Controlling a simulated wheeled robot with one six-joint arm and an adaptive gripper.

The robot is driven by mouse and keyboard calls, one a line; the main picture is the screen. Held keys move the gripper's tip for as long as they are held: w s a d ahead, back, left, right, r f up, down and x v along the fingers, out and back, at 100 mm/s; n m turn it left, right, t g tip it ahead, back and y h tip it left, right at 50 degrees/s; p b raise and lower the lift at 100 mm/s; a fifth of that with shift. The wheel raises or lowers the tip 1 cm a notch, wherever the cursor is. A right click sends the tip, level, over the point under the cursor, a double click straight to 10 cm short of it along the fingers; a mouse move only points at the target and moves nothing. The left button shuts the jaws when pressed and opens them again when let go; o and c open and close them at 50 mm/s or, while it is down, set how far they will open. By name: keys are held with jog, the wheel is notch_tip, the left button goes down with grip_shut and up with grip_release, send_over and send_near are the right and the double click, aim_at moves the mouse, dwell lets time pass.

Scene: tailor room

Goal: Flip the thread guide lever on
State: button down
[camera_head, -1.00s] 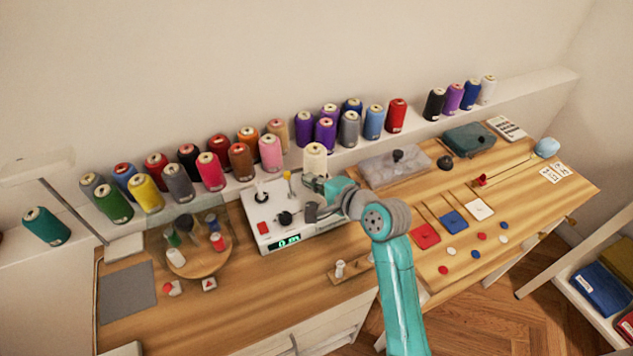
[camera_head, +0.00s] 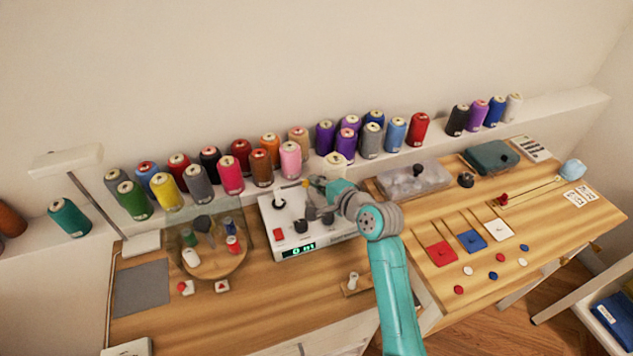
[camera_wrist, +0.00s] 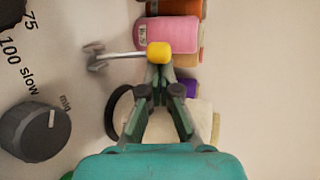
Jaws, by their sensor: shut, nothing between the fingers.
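The thread guide lever is a thin metal rod with a yellow tip (camera_wrist: 159,52), standing on the white machine (camera_head: 318,243). The yellow tip (camera_head: 304,183) also shows in the head view, at the machine's back edge. My gripper (camera_wrist: 158,78) is shut and empty. Its fingertips are right at the yellow tip in the wrist view; I cannot tell whether they touch it. In the head view my gripper (camera_head: 316,186) is just right of the tip. The arm partly hides the machine's right side.
A black dial (camera_wrist: 38,130) marked "slow" is left of the gripper in the wrist view. A red switch (camera_head: 278,234) and a lit display (camera_head: 298,249) are on the machine. Thread spools, including a pink one (camera_head: 290,159), line the shelf behind.

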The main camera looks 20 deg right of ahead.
jog(key=shift+s+n+t, duration=0.3)
jog(key=shift+s+t, duration=0.25)
jog(key=shift+t, duration=0.45)
jog(key=shift+s+t+y, duration=0.2)
jog(key=shift+t+y, duration=0.1)
jog(key=shift+t, duration=0.1)
jog(key=shift+s, duration=0.8)
jog(key=shift+s+a+f, duration=0.1)
jog(key=shift+s+f, duration=0.15)
jog(key=shift+s, duration=0.15)
dwell(0.9)
